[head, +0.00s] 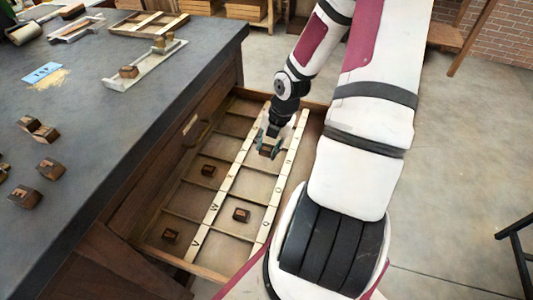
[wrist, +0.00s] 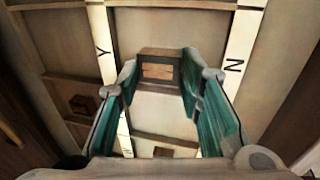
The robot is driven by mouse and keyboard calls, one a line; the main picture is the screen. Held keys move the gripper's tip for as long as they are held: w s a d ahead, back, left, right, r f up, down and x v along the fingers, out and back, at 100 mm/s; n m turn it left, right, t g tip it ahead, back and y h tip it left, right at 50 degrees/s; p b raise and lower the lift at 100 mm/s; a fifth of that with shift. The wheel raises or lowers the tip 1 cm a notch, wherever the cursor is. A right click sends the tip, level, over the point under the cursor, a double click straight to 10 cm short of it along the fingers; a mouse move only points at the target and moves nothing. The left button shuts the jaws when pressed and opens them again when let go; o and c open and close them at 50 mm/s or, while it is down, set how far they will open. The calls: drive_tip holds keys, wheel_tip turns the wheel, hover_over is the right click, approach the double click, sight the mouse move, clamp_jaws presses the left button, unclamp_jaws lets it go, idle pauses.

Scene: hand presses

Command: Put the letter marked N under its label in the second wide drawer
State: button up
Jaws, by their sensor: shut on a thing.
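My gripper (head: 268,143) is shut on a dark wooden letter block (head: 266,153) over the open drawer (head: 190,262). In the wrist view the block (wrist: 158,70) sits between the teal fingertips, its reddish face showing; I cannot read its letter for certain. The label N (wrist: 234,66) is on the pale strip to the right of the block. The label Y (wrist: 103,51) is on the strip to the left. The block is over the column between these strips. I cannot tell whether it touches the drawer floor.
Other blocks lie in the drawer compartments (head: 208,170), (head: 241,215), (head: 171,236). Thin dividers and label strips separate the compartments. The dark worktop (head: 110,130) at left holds several loose blocks (head: 40,130), a composing tray (head: 145,65) and a blue card (head: 42,73).

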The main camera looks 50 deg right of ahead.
drive_tip(key=shift+s+b+x, duration=0.25)
drive_tip(key=shift+b+x, duration=0.2)
drive_tip(key=shift+x, duration=0.8)
drive_tip(key=shift+d+f, duration=0.15)
drive_tip(key=shift+f, duration=0.05)
drive_tip(key=o, duration=1.1)
